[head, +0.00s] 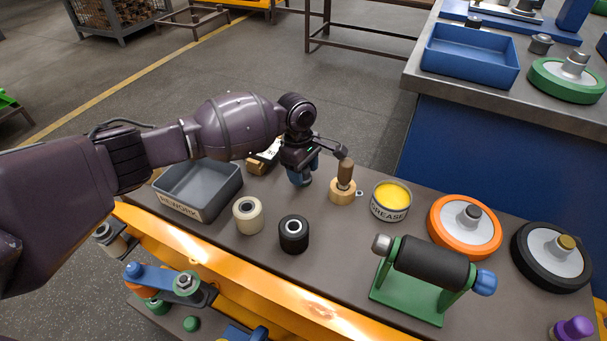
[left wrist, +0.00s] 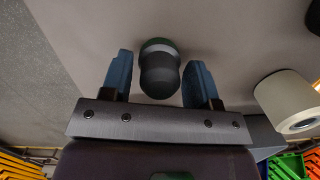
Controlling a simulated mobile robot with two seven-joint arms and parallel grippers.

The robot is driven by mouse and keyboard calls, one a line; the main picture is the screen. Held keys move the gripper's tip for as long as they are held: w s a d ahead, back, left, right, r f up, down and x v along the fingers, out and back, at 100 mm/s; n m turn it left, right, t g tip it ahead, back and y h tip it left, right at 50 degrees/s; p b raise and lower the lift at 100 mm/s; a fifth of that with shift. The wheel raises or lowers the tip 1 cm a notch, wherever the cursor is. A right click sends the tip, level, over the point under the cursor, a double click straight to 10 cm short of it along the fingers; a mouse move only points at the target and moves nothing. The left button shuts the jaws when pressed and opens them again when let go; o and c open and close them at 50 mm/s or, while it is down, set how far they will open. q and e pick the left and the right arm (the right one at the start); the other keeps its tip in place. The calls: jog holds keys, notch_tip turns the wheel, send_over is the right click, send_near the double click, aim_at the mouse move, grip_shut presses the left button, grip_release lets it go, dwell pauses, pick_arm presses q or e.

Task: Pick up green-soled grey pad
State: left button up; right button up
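The green-soled grey pad (left wrist: 159,76) shows in the left wrist view as a dark grey rounded body with a lighter band and a dark green end. It sits between the two blue fingers of my left gripper (left wrist: 160,68), with a visible gap on each side. The left gripper is open. In the head view my left gripper (head: 300,176) points down at the brown bench top, and I cannot make out the pad there; the gripper and wrist seem to hide it. My right gripper is in neither view.
On the bench (head: 330,237) stand a grey REWORK tray (head: 161,202), cream roller (head: 248,216), black roller (head: 294,234), wooden-handled tool (head: 345,180), grease tin (head: 391,203), orange wheel (head: 465,246), black wheel (head: 520,270) and green roller stand (head: 400,303). A blue-sided workbench (head: 480,150) stands behind.

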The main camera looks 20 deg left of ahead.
aim_at(307, 167)
pick_arm(q)
jog(key=c, duration=0.6)
notch_tip(307, 167, up, 7)
jog(key=p, duration=0.2)
jog(key=shift+w+p, duration=0.15)
jog(key=shift+p, duration=0.25)
jog(key=shift+r+p, duration=2.35)
jog(key=shift+r, duration=4.1)
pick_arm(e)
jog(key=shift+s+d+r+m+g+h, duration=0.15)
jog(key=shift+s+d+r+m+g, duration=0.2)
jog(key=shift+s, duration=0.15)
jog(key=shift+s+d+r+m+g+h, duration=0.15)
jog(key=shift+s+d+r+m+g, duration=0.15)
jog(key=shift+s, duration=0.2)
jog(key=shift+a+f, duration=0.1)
pick_arm(q)
jog(key=o, duration=0.4)
jog(key=c, duration=0.6)
